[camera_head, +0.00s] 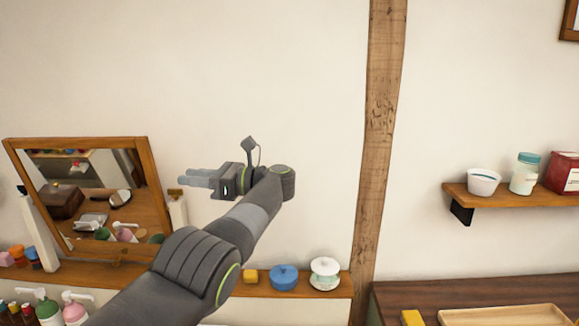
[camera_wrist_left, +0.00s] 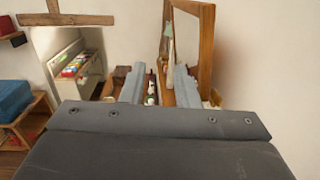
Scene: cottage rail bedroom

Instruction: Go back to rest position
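My left arm rises from the bottom of the head view, and its gripper (camera_head: 190,178) points left, in front of the pale wall and near the wood-framed mirror (camera_head: 149,172). In the left wrist view, the two grey fingers of the left gripper (camera_wrist_left: 158,86) stand apart with nothing held between them. A bottle (camera_wrist_left: 151,92) shows in the gap, farther off. The mirror edge (camera_wrist_left: 206,50) stands just right of the fingers in that view. My right gripper is in neither view.
Bottles stand at lower left. A wall shelf (camera_head: 520,199) with containers is at right.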

